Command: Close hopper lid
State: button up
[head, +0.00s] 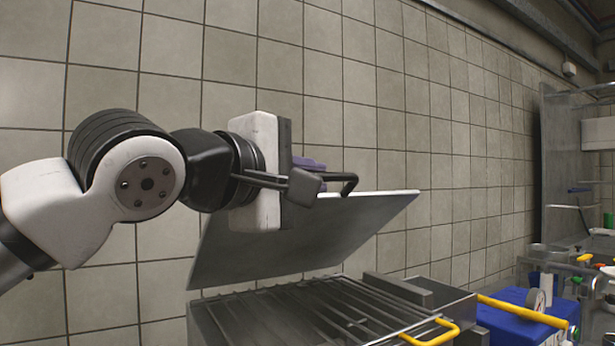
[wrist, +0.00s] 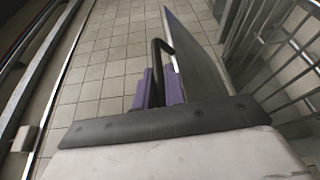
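The hopper lid (head: 300,238) is a flat grey metal plate, raised and tilted over the hopper in the head view. Its black bar handle (head: 347,183) stands at its upper edge. The hopper (head: 300,312) below has a grate of metal bars, uncovered. My gripper (head: 312,164) is at the lid's upper edge, its purple fingers partly hidden behind my wrist. In the wrist view, the handle (wrist: 158,52) runs down between the two purple fingers (wrist: 157,88), which look closed around it. The lid (wrist: 198,60) shows edge-on to the right; the exact finger contact is partly hidden.
A tiled wall (head: 350,90) stands behind the lid. A yellow handle (head: 435,334) sticks out at the hopper's front right. A blue box (head: 510,318) with a yellow bar (head: 523,310) and a cluttered bench lie further right.

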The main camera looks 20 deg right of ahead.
jog(key=o, duration=0.4)
jog(key=shift+a, duration=0.1)
jog(key=v, duration=1.3)
jog(key=shift+s+a+r, duration=0.1)
jog(key=shift+s+a, duration=0.15)
